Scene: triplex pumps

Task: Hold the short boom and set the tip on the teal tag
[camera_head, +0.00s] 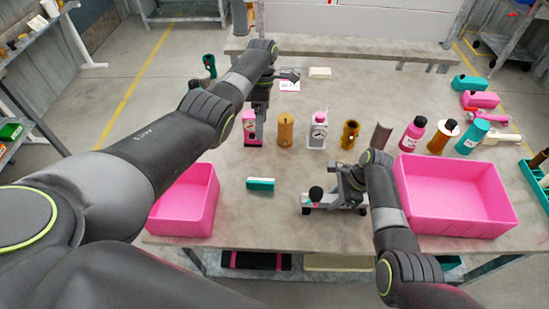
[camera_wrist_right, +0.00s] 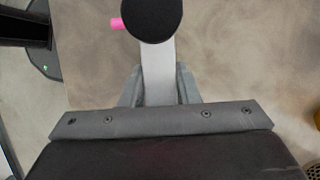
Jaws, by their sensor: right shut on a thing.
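The short boom is a light grey bar (camera_wrist_right: 157,72) with a round black end (camera_wrist_right: 152,18) and a small pink tip (camera_wrist_right: 117,23). My right gripper (camera_wrist_right: 158,90) is shut on the bar, one finger on each side. In the head view the black end (camera_head: 316,194) shows just left of my right gripper (camera_head: 337,199), low over the front middle of the table. A small teal and white block (camera_head: 260,184) lies to its left; I cannot tell whether it is the teal tag. My left gripper (camera_head: 262,95) is over the back of the table, its fingers mostly hidden.
Pink bins stand at the front left (camera_head: 187,205) and right (camera_head: 455,196). A row of bottles and cylinders crosses the middle, including an amber cylinder (camera_head: 285,130) and a pink bottle (camera_head: 412,134). A white card (camera_head: 289,86) lies behind. The table between the row and the teal block is clear.

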